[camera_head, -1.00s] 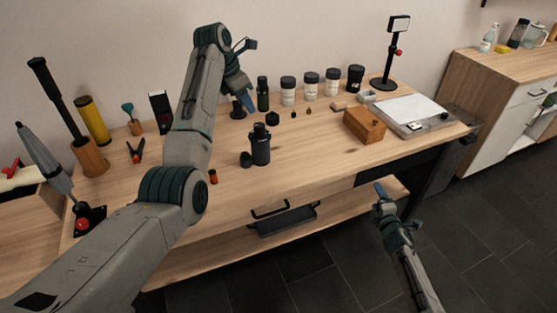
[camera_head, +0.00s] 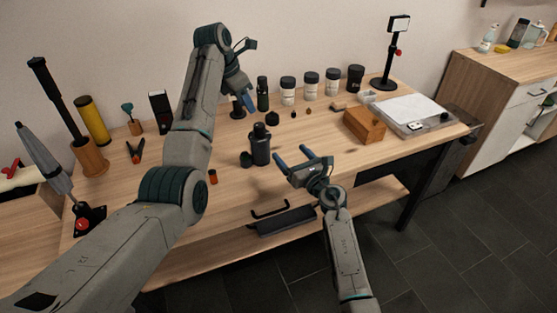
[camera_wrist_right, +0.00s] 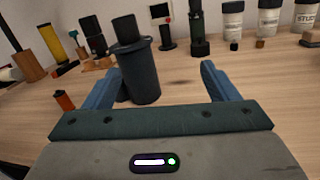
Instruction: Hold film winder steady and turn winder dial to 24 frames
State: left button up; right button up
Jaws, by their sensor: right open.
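A black upright cylinder with a narrower top (camera_head: 261,150), which may be the film winder, stands on the table left of centre. A small dark round piece (camera_head: 246,159) sits at its left side. I cannot make out a dial or frame marks. The cylinder also shows in the right wrist view (camera_wrist_right: 140,78), ahead of the fingers and left of the middle of their gap. My right gripper (camera_head: 294,157) is open and empty, just right of the cylinder and apart from it. My left gripper (camera_head: 243,103) is behind it near the wall; its jaw opening is unclear.
Several jars (camera_head: 288,90) stand along the back. A wooden box (camera_head: 364,125) and a flat light panel (camera_head: 412,111) are at the right. The table right of the cylinder is fairly clear.

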aim_at(260, 141)
jog(key=a, duration=0.1)
jog(key=a+n, duration=0.1)
jog(key=a, duration=0.1)
jog(key=shift+s+a+f+g, duration=0.15)
jog(key=shift+s+a+g, duration=0.15)
jog(key=shift+s, duration=0.05)
jog(key=shift+a+f+n, duration=0.1)
jog(key=shift+a+n, duration=0.2)
jog(key=shift+a, duration=0.05)
jog(key=shift+w+a, duration=0.15)
jog(key=shift+a, duration=0.05)
jog(key=x, duration=1)
jog(key=shift+a+f, duration=0.1)
jog(key=shift+a, duration=0.05)
